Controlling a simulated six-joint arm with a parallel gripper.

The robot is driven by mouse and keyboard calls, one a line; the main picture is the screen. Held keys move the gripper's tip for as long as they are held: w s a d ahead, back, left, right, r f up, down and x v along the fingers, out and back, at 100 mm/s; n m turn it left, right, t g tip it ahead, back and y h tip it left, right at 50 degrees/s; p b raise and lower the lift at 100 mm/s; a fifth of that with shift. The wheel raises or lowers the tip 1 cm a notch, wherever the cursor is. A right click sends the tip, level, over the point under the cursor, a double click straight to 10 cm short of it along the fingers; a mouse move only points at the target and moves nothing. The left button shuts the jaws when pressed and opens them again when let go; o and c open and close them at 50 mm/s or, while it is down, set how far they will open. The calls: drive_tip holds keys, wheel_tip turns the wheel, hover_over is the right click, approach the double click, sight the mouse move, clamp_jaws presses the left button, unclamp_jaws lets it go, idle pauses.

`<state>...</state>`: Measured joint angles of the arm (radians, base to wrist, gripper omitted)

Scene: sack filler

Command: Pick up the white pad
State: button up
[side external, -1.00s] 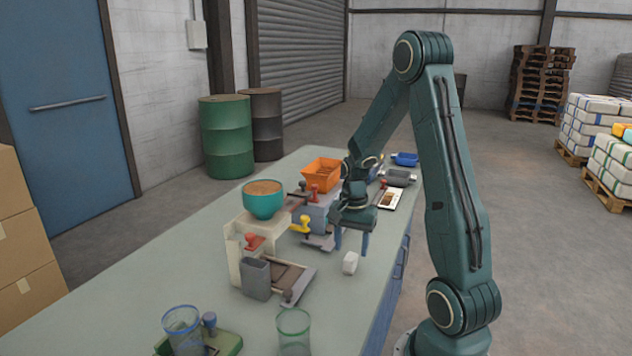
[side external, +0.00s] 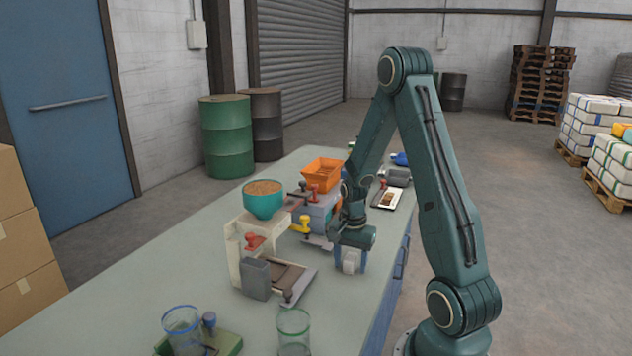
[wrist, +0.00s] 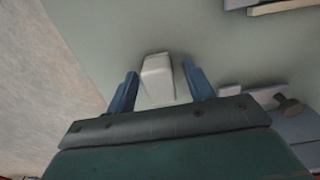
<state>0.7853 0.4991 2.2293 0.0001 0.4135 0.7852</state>
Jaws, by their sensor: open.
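The white pad (side external: 351,262) is a small white block on the grey-green bench top (side external: 206,268), near its right edge. It also shows in the wrist view (wrist: 158,79). My gripper (side external: 351,265) is low over the pad. In the wrist view, the two blue fingers of my gripper (wrist: 160,84) are apart, one on each side of the pad, with a gap on both sides. The lower end of the pad is close to the gripper body in that view.
A cream filling stand with a teal bowl (side external: 263,204) is left of my gripper, with a grey box (side external: 256,279) beside it. An orange hopper (side external: 323,174) stands behind. Two clear cups, one blue-rimmed (side external: 183,330) and one green-rimmed (side external: 293,332), are at the front.

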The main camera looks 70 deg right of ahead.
sight(351, 256)
drive_tip(key=shift+c, duration=0.2)
drive_tip(key=c, duration=1)
drive_tip(key=shift+r, duration=0.15)
wheel_tip(351, 256, up, 20)
idle(0.6)
drive_tip(key=shift+o, duration=1.3)
drive_tip(key=shift+c, duration=0.9)
drive_tip(key=w+r, duration=0.2)
drive_tip(key=w, duration=0.8)
drive_tip(key=w+r, duration=0.2)
drive_tip(key=w, duration=0.8)
